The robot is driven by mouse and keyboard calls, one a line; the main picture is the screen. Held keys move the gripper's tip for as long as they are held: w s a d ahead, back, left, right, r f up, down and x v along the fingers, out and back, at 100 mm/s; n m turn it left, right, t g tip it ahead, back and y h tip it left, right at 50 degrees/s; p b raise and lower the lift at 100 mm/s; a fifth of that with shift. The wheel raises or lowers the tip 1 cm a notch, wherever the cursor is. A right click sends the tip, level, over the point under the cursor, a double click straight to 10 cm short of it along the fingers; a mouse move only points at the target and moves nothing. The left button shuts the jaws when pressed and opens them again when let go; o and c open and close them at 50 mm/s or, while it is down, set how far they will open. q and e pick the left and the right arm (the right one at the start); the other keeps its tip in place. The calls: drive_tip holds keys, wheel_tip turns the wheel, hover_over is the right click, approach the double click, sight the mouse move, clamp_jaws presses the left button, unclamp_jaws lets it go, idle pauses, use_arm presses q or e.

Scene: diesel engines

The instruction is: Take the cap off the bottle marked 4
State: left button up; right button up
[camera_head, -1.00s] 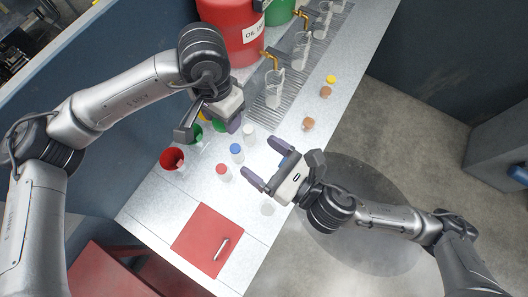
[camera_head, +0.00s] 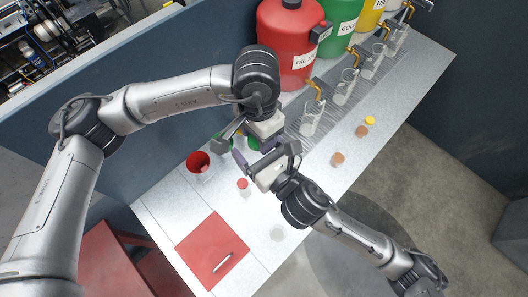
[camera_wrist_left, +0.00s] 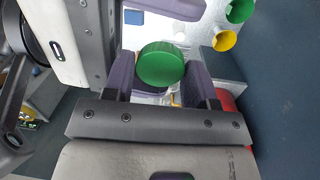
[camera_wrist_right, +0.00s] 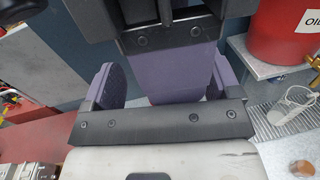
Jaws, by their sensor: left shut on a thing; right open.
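My left gripper (camera_head: 249,141) is shut on a round green cap (camera_wrist_left: 160,62), which sits between its purple pads in the left wrist view. The cap hides what is below it, so I cannot tell whether it is on a bottle, and no number 4 is readable. My right gripper (camera_head: 265,156) is open, close beside the left one. In the right wrist view a purple left finger (camera_wrist_right: 182,70) lies between my right fingers. A red-capped bottle (camera_head: 243,184) stands just left of my right gripper. A blue-topped thing (camera_wrist_left: 133,17) shows in the left wrist view.
A red open cup (camera_head: 198,161) stands at the left; green (camera_wrist_left: 238,10) and yellow (camera_wrist_left: 224,40) ones are beyond. Red (camera_head: 287,45) and green (camera_head: 338,27) drums with taps and glasses line the back. A red mat (camera_head: 205,243) is in front; loose brown caps (camera_head: 338,158) lie right.

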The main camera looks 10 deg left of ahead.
drive_tip(key=shift+w+a, duration=0.15)
drive_tip(key=shift+a, duration=0.05)
drive_tip(key=shift+s+a, duration=0.15)
drive_tip(key=shift+s, duration=0.05)
drive_tip(key=c, duration=1)
drive_tip(key=shift+o, duration=0.5)
drive_tip(key=shift+r, duration=0.1)
drive_tip(key=shift+o, duration=0.2)
drive_tip(key=o, duration=0.7)
drive_tip(key=shift+o, duration=0.7)
